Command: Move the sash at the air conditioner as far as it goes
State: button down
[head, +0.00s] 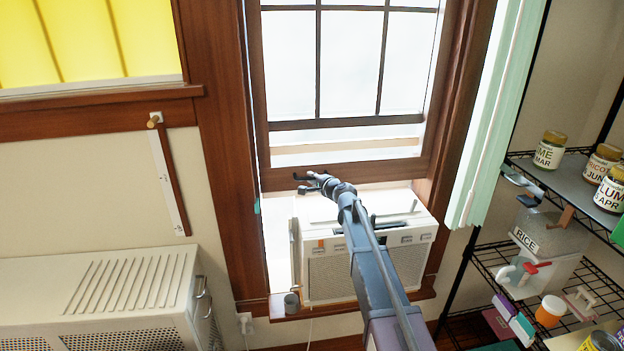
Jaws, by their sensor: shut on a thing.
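The brown wooden window sash (388,171) stands above the white air conditioner (335,277), which sits in the window opening on the sill. The sash's bottom rail is close to the top of the unit; I cannot tell whether they touch. To the left of the unit there is a bright opening below the rail. My gripper (308,183) is at the left part of the bottom rail and is shut on the sash there.
A pale green curtain (492,125) hangs on the right. A wire shelf (490,262) with jars and containers is further right. A white vented cabinet (95,300) stands at the lower left.

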notch_tip(320, 180, down, 10)
jog(key=b, duration=0.8)
jog(key=shift+r, duration=0.25)
jog(key=shift+s, duration=0.15)
jog(key=shift+s+f+b, duration=0.1)
jog(key=shift+b, duration=0.2)
jog(key=c, duration=0.6)
grip_release()
jog(key=shift+f, duration=0.15)
jog(key=shift+c, duration=0.2)
jog(key=shift+w+r, duration=0.25)
